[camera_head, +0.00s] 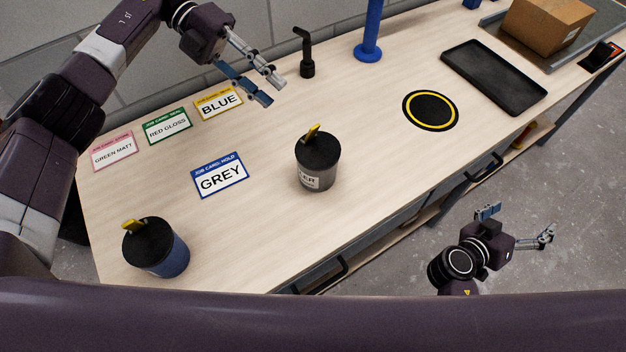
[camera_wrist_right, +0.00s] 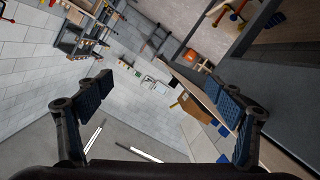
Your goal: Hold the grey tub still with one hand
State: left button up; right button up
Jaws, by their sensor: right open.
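The grey tub (camera_head: 322,178) stands upright near the middle of the bench in the head view. It has a dark lid with a yellow piece on top, and a white label only partly readable. My left gripper (camera_head: 269,90) is above the far side of the bench, up and left of the tub, apart from it. Its fingers look spread, with nothing between them. My right gripper (camera_head: 517,225) is open and empty beyond the bench's front edge, right of the tub. Its open fingers also show in the right wrist view (camera_wrist_right: 162,98), where I cannot make out the tub.
A blue tub (camera_head: 172,262) stands at the near left. A GREY job card (camera_head: 220,178) lies left of the grey tub; several other cards lie behind. A yellow-ringed black disc (camera_head: 431,110), a black tray (camera_head: 493,77) and a blue post (camera_head: 369,30) are to the right.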

aim_at(315, 169)
notch_tip(315, 169, up, 10)
jog(key=a+m+h, duration=0.1)
jog(key=m+h, duration=0.1)
jog(key=m, duration=0.1)
jog(key=w+a+r+n+t+y, duration=0.1)
jog(key=a+r+t+y, duration=0.15)
jog(key=a, duration=0.95)
jog(key=w+a+r+n+t+y, duration=0.1)
jog(key=w+a+t+y, duration=0.15)
jog(key=a, duration=0.85)
jog(key=w+a+r+n+t+y, duration=0.1)
jog(key=a+r+t+y, duration=0.15)
jog(key=a, duration=0.95)
jog(key=a+f+n+t+y, duration=0.1)
jog(key=a+y, duration=0.1)
jog(key=a, duration=0.2)
jog(key=s+a+f+n+y, duration=0.1)
jog(key=a+f+y, duration=0.1)
jog(key=a, duration=0.2)
jog(key=s+a+f+n+t+y, duration=0.1)
jog(key=a+n+y, duration=0.1)
jog(key=a, duration=0.1)
jog(key=shift+a+f+t, duration=0.35)
jog(key=shift+a, duration=0.05)
jog(key=shift+w+d, duration=0.2)
jog(key=shift+w, duration=1.6)
jog(key=shift+w+d, duration=0.15)
jog(key=shift+w, duration=1.6)
jog(key=shift+c, duration=0.4)
